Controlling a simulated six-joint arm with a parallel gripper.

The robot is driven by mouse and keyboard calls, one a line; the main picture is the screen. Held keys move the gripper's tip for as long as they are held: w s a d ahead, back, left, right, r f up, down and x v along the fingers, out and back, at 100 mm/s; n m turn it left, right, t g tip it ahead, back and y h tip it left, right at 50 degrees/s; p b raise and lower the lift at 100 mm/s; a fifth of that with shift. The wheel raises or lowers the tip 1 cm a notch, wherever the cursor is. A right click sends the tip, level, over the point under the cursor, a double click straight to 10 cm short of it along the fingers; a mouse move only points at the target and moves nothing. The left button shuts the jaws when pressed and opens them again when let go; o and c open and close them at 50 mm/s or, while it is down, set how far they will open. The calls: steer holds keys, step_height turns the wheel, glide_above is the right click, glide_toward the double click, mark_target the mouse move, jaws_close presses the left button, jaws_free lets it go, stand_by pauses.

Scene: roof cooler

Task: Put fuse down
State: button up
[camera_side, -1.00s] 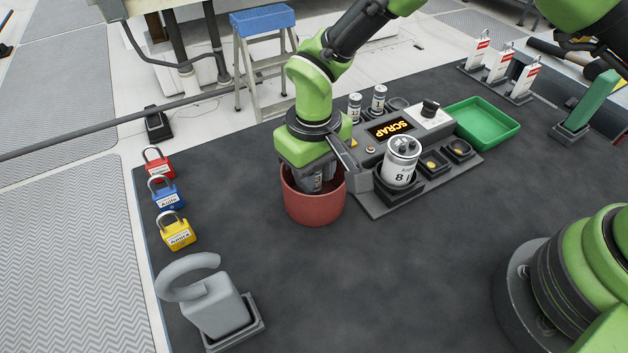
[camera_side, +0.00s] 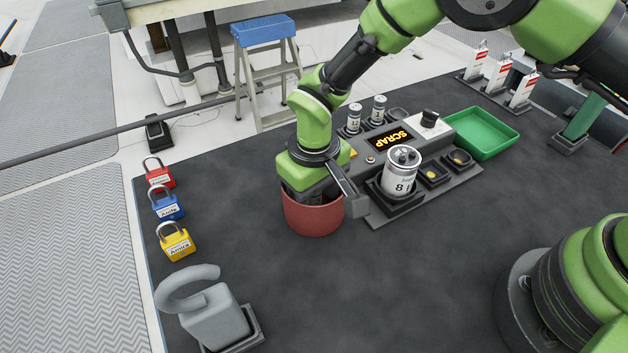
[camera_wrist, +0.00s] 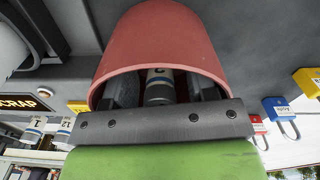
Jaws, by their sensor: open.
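A red round bin (camera_side: 313,220) stands on the dark mat in the side view, left of the panel. My gripper (camera_side: 310,190) points down into it, with its fingers hidden behind the bin wall. The bin (camera_wrist: 160,35) also shows in the wrist view. There a pale fuse (camera_wrist: 159,85) with a dark lower part and a blue band is inside the bin, between my gripper's (camera_wrist: 160,95) two dark fingers. The fingers are apart, with a gap on each side of the fuse. Whether the fuse touches the bin floor is hidden.
Right of the bin is a panel with a SCRAP display (camera_side: 390,140), a large canister (camera_side: 401,175) and small fuses (camera_side: 354,118). A green tray (camera_side: 482,130) lies behind it. Padlocks (camera_side: 175,243) stand at left, a grey padlock-shaped block (camera_side: 217,318) in front. The front mat is clear.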

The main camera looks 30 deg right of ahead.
step_height(320, 180, up, 13)
steer(key=shift+d+f, duration=0.1)
steer(key=shift+f, duration=0.1)
steer(key=s+d+r+m+t+y, duration=0.1)
steer(key=s+d+r+m+t, duration=0.1)
steer(key=s+d+r, duration=0.45)
steer(key=s+d+r+m+t+y, duration=0.1)
steer(key=s+d+r+m+t, duration=0.15)
steer(key=d+r, duration=0.6)
steer(key=s+d+r+m+t, duration=0.1)
steer(key=s+t, duration=0.1)
steer(key=s, duration=0.7)
steer(key=shift+s+d+r+m+t, duration=0.15)
steer(key=shift+d+r+m+t, duration=0.05)
steer(key=shift+d+m+t, duration=0.2)
stand_by(0.8)
